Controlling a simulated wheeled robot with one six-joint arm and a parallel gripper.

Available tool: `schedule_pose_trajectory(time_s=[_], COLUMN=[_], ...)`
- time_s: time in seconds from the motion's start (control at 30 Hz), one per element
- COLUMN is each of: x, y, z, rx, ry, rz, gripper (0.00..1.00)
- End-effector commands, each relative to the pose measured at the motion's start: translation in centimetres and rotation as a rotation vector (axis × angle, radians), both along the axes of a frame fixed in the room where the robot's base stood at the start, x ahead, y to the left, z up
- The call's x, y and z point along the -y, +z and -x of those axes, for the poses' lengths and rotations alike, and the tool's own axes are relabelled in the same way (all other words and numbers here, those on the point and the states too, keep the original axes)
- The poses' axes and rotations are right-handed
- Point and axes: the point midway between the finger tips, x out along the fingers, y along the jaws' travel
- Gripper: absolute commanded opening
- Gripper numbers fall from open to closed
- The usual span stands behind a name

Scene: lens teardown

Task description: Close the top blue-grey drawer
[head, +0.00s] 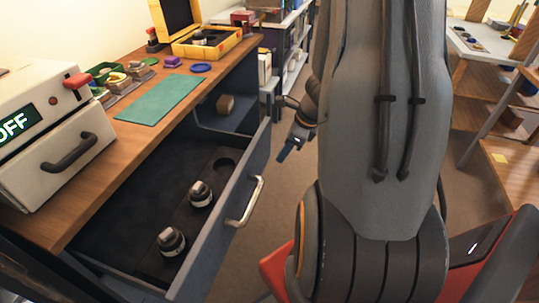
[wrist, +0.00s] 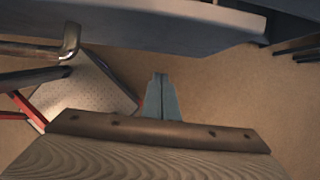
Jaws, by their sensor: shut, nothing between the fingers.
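The top blue-grey drawer (head: 262,165) stands pulled far out from under the wooden workbench. Its metal handle (head: 245,203) is on the outer face of its front. In the wrist view the drawer front (wrist: 190,25) crosses the top of the picture, with the handle (wrist: 68,45) at the upper left. My gripper (head: 284,154) is beyond the far end of the drawer front, to the right of it in the head view, apart from the handle. In the wrist view my gripper (wrist: 160,76) is shut and empty, its fingertips below the drawer front. My arm hides much of the middle.
The bench (head: 75,195) holds a white machine (head: 50,125) reading OFF, a green mat (head: 160,98) and a yellow case (head: 205,45). Bare floor (head: 240,270) lies outside the drawer.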

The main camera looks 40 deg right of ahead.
Motion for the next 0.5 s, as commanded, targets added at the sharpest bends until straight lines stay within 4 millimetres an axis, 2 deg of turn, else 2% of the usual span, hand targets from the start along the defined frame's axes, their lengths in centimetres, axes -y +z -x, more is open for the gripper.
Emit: schedule_pose_trajectory(time_s=[0.03, 0.23, 0.5], x=[-0.3, -2.0, -2.6], y=[-1.1, -0.6, -0.7], z=[-0.3, -2.5, -3.4], rx=[-0.002, 0.000, 0.000], ry=[0.002, 0.003, 0.002], rz=[-0.001, 0.001, 0.001], gripper=[0.00, 0.00, 0.00])
